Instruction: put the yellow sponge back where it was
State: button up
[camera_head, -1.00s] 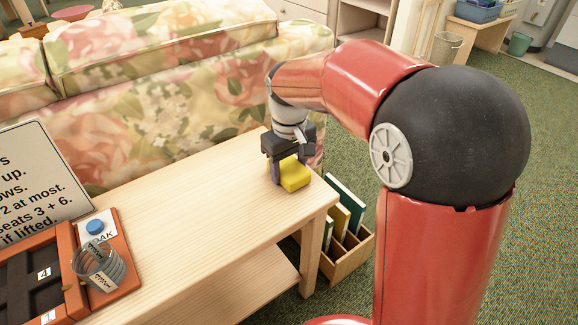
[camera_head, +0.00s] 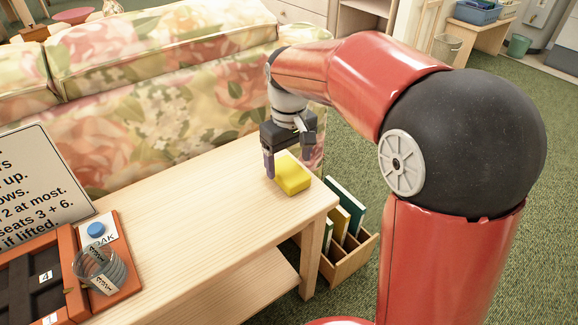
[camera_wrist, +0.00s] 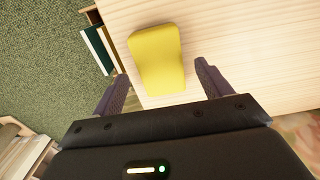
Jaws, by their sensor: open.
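The yellow sponge (camera_head: 292,175) lies flat on the light wooden table (camera_head: 190,215), close to its far right corner. In the wrist view the sponge (camera_wrist: 157,58) lies ahead of the fingers, lined up with the gap between them. My gripper (camera_head: 286,166) is open and empty, just behind and above the sponge. In the wrist view my gripper's fingers (camera_wrist: 162,88) are spread apart and no finger is seen pressing on the sponge. The gripper body hides what lies directly beneath it in the wrist view.
A wooden rack with upright books (camera_head: 345,245) stands on the floor by the table's right end. The floral sofa (camera_head: 160,110) is behind the table. An orange tray (camera_head: 125,255) with a glass holder (camera_head: 98,268) and a sign (camera_head: 45,175) are at the left.

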aim_at(290, 170)
notch_tip(290, 170, up, 9)
jog(key=p, duration=0.1)
jog(key=s+d+f+m+t, duration=0.2)
jog(key=s+d+m, duration=0.1)
jog(key=s+d, duration=0.4)
jog(key=s+d+f+m+t, duration=0.2)
jog(key=s+d, duration=0.4)
jog(key=s, duration=0.7)
jog(key=shift+d+f+m+t, duration=0.15)
jog(key=shift+d+m+t, duration=0.2)
jog(key=shift+m+t, duration=0.5)
jog(key=shift+s, duration=0.1)
